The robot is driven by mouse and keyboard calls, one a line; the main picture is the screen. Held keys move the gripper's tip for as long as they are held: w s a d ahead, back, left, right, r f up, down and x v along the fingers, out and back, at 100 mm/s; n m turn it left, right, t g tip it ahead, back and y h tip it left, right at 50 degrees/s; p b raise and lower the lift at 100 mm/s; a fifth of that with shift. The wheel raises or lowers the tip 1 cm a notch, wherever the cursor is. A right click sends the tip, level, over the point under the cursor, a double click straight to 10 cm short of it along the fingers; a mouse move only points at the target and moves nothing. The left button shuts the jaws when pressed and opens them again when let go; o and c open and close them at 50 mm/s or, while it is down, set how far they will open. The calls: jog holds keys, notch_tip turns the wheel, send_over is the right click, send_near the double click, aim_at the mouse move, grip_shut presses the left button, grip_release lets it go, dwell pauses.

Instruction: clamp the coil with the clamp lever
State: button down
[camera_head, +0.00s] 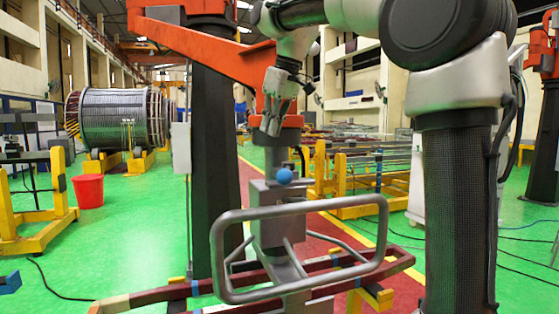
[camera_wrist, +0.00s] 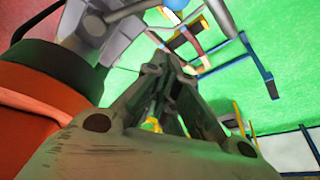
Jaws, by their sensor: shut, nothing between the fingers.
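The coil (camera_head: 150,297) is a long dark red loop with blue bands, lying across the bottom of the head view. A grey clamp body (camera_head: 266,203) stands over its middle. A blue ball knob (camera_head: 285,176), apparently the clamp lever's end, sits at the top of this body. Part of the knob also shows at the top edge of the wrist view (camera_wrist: 174,3). My gripper (camera_head: 271,124) points down, above and slightly left of the knob, apart from it. In the wrist view my gripper's fingers (camera_wrist: 163,68) converge with nothing held. The lever's shaft is hard to make out.
A grey tube frame (camera_head: 300,208) crosses in front of the clamp. An orange arm (camera_head: 205,45) reaches in beside my gripper from the upper left. A dark column (camera_head: 213,160) stands left of the clamp. Yellow stands (camera_head: 360,205) are behind right. A red bucket (camera_head: 89,191) stands left on green floor.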

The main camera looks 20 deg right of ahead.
aim_at(287, 172)
notch_tip(287, 172, down, 10)
dwell(0.7)
jog(key=shift+s+d+r, duration=0.1)
jog(key=shift+d, duration=0.05)
